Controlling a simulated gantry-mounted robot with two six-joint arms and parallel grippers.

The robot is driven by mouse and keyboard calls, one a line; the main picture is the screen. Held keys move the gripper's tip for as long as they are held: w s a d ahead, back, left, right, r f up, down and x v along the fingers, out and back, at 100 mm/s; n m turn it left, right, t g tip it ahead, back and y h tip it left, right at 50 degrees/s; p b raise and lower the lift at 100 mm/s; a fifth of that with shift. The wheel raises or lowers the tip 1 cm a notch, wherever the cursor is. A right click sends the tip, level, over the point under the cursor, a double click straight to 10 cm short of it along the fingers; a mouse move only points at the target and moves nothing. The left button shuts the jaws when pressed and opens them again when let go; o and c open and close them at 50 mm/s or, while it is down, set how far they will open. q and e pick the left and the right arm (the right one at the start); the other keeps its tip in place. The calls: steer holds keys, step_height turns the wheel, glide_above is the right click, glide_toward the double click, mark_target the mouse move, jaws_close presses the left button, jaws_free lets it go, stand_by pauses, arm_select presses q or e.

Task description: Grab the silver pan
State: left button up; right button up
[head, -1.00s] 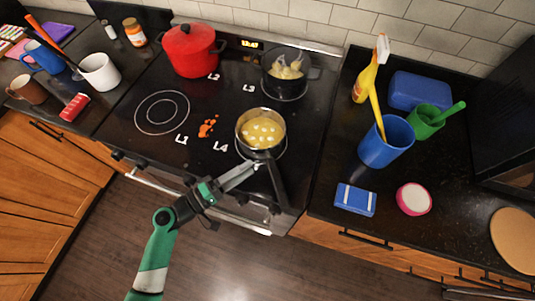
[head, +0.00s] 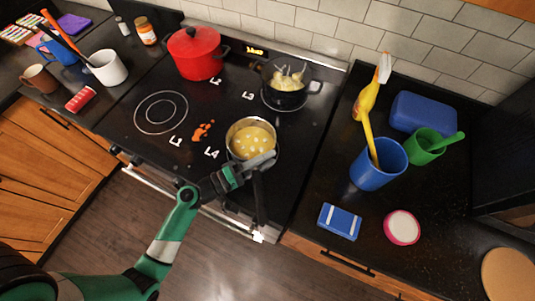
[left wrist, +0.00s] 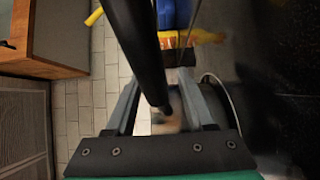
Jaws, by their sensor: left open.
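The silver pan (head: 229,143) sits on the front burner marked L4, holding yellow liquid with pale pieces. Its dark handle (head: 260,201) points toward the stove's front edge. My left gripper (head: 262,163) is open at the handle's upper part, close to the pan's rim. In the left wrist view the dark handle (left wrist: 139,50) runs between the two spread fingers of my left gripper (left wrist: 163,80). I cannot tell whether a finger touches it. My right gripper is not in view.
A red pot (head: 196,55) and a black pot (head: 287,85) with food stand on the back burners. Orange bits (head: 203,130) lie on the stovetop. A blue cup (head: 378,165) and blue sponge (head: 340,221) are on the right counter. The L1 burner (head: 161,112) is empty.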

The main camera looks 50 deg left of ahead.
arm_select(q)
steer(key=shift+w, duration=0.15)
steer(key=shift+s, duration=0.2)
steer(key=shift+s+a, duration=0.1)
steer(key=shift+s, duration=0.05)
steer(key=shift+c, duration=0.7)
jaws_close()
steer(key=shift+r, duration=0.1)
